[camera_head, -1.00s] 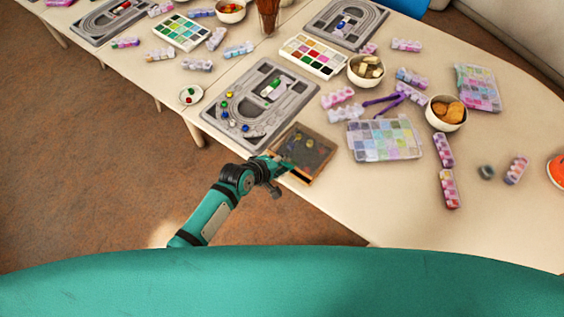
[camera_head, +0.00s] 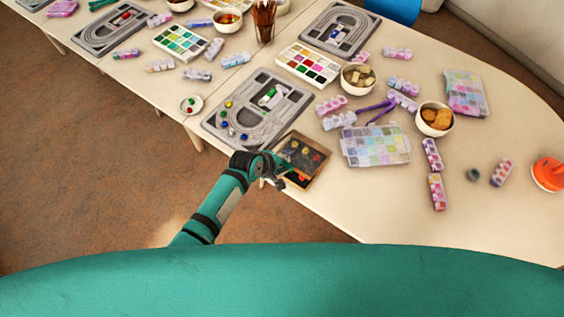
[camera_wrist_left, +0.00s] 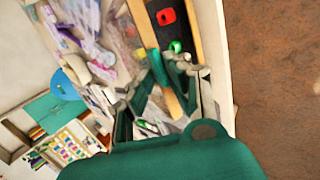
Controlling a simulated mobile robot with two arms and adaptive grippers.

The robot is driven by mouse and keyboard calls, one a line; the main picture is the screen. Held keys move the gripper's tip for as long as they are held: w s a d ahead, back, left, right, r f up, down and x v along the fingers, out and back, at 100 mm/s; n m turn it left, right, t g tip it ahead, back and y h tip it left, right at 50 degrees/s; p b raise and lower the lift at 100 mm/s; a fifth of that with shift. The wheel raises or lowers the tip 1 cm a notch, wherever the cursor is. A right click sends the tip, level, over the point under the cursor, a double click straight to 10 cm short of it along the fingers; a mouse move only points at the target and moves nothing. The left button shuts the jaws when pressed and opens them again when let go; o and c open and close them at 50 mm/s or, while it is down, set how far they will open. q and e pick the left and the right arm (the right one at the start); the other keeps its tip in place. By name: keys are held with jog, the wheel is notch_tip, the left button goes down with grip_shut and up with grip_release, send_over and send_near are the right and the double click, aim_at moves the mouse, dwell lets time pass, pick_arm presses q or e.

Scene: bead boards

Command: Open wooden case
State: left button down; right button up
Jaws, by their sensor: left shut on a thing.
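The wooden case (camera_head: 325,160) lies near the front edge of the table, with a wooden frame around a dark panel. Its lid (camera_head: 303,152) is tilted up. A dark strip of the inside with a small red thing shows along the near side. My left gripper (camera_head: 284,171) is at the near left edge of the lid. In the left wrist view, my left gripper (camera_wrist_left: 166,88) is shut on the wooden lid edge (camera_wrist_left: 146,28). Beside it, the black inside (camera_wrist_left: 168,35) shows a red bead and a green one. My right gripper is in neither view.
A grey bead board (camera_head: 213,121) lies just behind and left of the case. A clear bead box (camera_head: 376,146) and bead strips (camera_head: 437,191) lie to the right. Bowls and a cup stand farther back. The table front right of the case is clear.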

pick_arm(q)
jog(key=shift+w+d+r+g+y+p, duration=0.2)
jog(key=shift+w+r+g+p, duration=0.05)
jog(key=shift+r+p, duration=0.35)
jog(key=shift+w+d+r+g+y+p, duration=0.15)
jog(key=shift+w+r+g+y+p, duration=0.1)
jog(key=shift+r+p, duration=0.35)
jog(key=shift+w+d, duration=0.15)
jog(key=shift+w+d+r+g+y, duration=0.15)
jog(key=shift+r+g+y, duration=0.1)
jog(key=shift+g, duration=0.15)
